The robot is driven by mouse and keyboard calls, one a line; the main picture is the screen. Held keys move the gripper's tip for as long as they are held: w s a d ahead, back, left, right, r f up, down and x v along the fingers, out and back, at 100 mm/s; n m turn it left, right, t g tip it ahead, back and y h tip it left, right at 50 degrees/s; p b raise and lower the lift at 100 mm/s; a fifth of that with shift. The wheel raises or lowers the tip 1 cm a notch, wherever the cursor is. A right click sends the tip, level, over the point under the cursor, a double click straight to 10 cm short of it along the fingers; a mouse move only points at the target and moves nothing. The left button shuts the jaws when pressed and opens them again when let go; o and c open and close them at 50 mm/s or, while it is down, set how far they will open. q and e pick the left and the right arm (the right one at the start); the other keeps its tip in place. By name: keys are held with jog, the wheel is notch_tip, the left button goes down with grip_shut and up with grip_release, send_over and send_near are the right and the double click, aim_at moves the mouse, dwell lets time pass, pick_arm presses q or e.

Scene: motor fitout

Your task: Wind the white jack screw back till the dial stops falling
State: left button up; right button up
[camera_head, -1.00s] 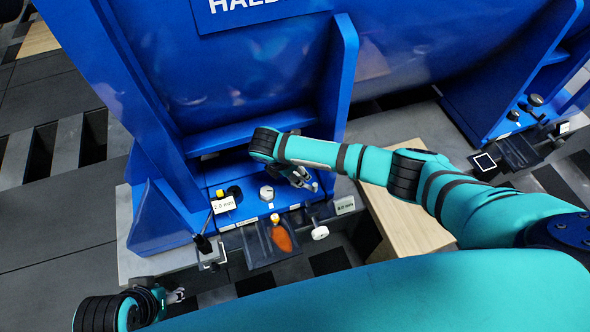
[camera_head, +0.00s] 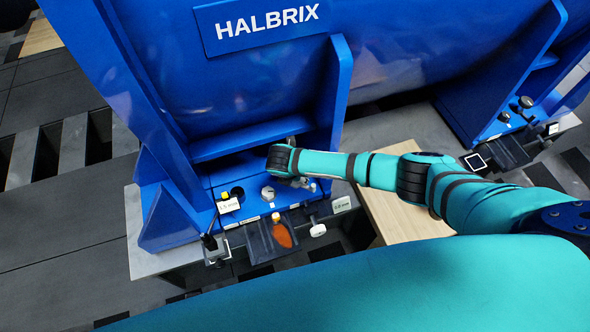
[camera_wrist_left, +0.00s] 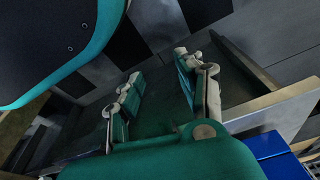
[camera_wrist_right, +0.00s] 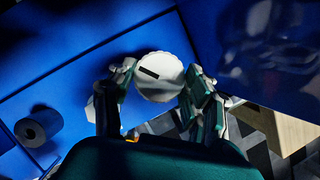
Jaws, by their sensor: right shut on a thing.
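In the right wrist view, a round white jack screw head (camera_wrist_right: 160,76) with a ribbed rim and a black bar mark sits between the fingers of my right gripper (camera_wrist_right: 155,85), which is shut on it. In the head view this gripper (camera_head: 294,182) is at the blue machine foot, its fingertips partly hidden by my wrist. A white disc (camera_head: 268,193) with a dark mark shows just left of it. My left gripper (camera_wrist_left: 160,95) is open and empty, outside the head view.
Blue upright ribs of the machine (camera_head: 338,90) flank the foot. A black cylinder (camera_wrist_right: 38,127) stands left of the screw. A dark tray with an orange thing (camera_head: 282,236) and a white front knob (camera_head: 318,230) sit at the front edge. A wooden board (camera_head: 400,222) lies right.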

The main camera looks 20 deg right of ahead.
pick_arm(q)
jog(key=shift+s+f, duration=0.65)
jog(key=shift+f, duration=0.15)
pick_arm(e)
jog(key=shift+n, duration=0.4)
pick_arm(q)
jog(key=shift+a, duration=0.1)
pick_arm(e)
jog(key=o, duration=1.2)
jog(key=shift+r, duration=0.1)
jog(key=v, duration=1.2)
jog(key=shift+s+d, duration=0.1)
jog(key=shift+s, duration=0.05)
